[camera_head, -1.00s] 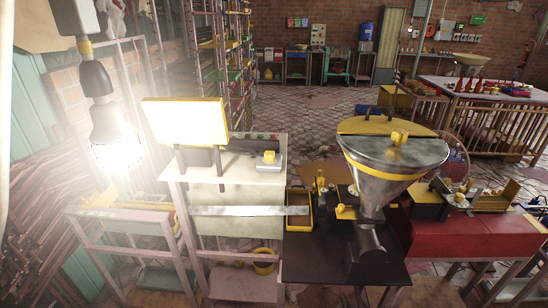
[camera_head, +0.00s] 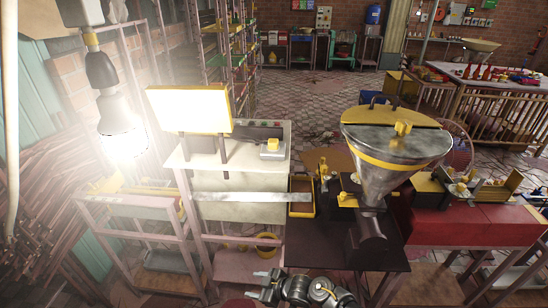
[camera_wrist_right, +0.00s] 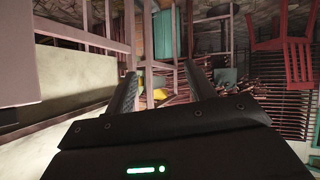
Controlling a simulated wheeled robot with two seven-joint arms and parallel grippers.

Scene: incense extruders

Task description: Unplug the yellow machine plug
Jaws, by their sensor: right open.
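I cannot make out a yellow machine plug for certain in either view. A metal hopper machine (camera_head: 388,172) with a yellow band and a yellow lid stands on a dark table right of centre in the head view. My right gripper (camera_head: 258,288) is at the bottom of the head view, in front of and below the machines, and touches nothing that I can see. In the right wrist view its two fingers (camera_wrist_right: 164,88) are apart with nothing visible held between them. Small yellow objects (camera_wrist_right: 160,93) show beyond the fingers. My left gripper is not in view.
A pale machine (camera_head: 238,170) with a bright panel (camera_head: 188,110) stands on a pink frame left of the hopper. A lit lamp (camera_head: 119,125) hangs at the left.

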